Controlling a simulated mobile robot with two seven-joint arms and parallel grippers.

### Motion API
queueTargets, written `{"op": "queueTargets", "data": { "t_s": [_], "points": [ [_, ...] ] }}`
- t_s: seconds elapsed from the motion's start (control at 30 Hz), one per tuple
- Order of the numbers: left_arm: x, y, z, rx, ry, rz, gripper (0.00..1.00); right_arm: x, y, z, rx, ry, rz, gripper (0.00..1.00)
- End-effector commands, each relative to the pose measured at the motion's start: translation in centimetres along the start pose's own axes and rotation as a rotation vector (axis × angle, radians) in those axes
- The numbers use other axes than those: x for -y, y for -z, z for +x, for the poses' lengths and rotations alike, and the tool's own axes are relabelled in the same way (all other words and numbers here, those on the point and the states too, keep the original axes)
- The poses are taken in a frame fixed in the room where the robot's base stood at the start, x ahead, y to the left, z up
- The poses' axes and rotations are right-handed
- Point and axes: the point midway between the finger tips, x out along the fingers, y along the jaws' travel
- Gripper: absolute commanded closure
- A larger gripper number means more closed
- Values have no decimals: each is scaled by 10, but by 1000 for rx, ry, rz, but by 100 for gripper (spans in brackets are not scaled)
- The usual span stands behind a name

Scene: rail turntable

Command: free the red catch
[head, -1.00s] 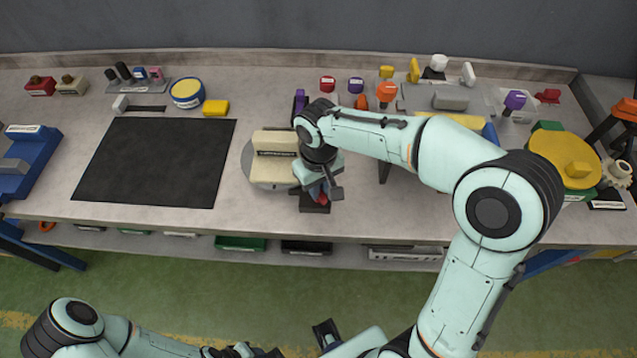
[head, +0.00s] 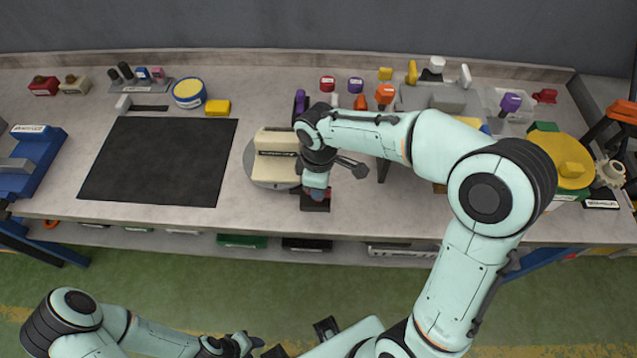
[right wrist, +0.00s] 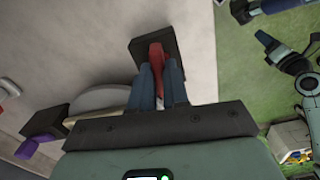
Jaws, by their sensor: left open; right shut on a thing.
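The red catch (right wrist: 157,58) shows in the right wrist view as a narrow red piece on a dark square base (right wrist: 174,45). My right gripper (right wrist: 160,75) is shut on it, with its blue-grey fingers on either side of the red piece. In the head view the dark base (head: 315,207) stands near the bench's front edge, and my right gripper (head: 316,190) points down over it and hides most of the catch. My left gripper (head: 240,345) is open, low at the bottom edge, away from the bench; its fingers show poorly.
A round turntable (head: 262,181) bearing a cream block (head: 275,148) stands just left of the catch. A purple-topped piece (head: 300,100) stands behind. A black mat (head: 158,160) lies further left. The yellow round-topped object (head: 562,155) stands far right.

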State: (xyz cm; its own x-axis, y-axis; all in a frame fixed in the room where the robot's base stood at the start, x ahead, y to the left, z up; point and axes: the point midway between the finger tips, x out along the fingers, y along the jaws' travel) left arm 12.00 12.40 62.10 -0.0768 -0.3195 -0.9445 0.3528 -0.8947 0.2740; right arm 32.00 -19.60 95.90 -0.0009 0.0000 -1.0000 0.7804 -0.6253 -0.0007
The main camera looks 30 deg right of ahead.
Motion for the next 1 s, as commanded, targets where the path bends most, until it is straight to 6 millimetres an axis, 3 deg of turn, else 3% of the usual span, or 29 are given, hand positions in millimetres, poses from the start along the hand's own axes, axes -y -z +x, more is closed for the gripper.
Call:
{"op": "queueTargets", "data": {
  "t_s": [0.77, 0.8, 0.83, 1.0],
  "points": [
    [-2, 1, -3, -2, -1, 1, 57, -1, 0, -1, -2, -3, -96, 100],
    [-2, 1, -3, -2, -1, 1, 57, -1, 0, -1, -2, -3, -96, 72],
    [-2, 1, -3, -2, -1, 1, 57, -1, 0, -1, -2, -3, -96, 62],
    [-2, 1, -3, -2, -1, 1, 57, 0, 0, -1, -1, -2, -96, 60]
  ]
}}
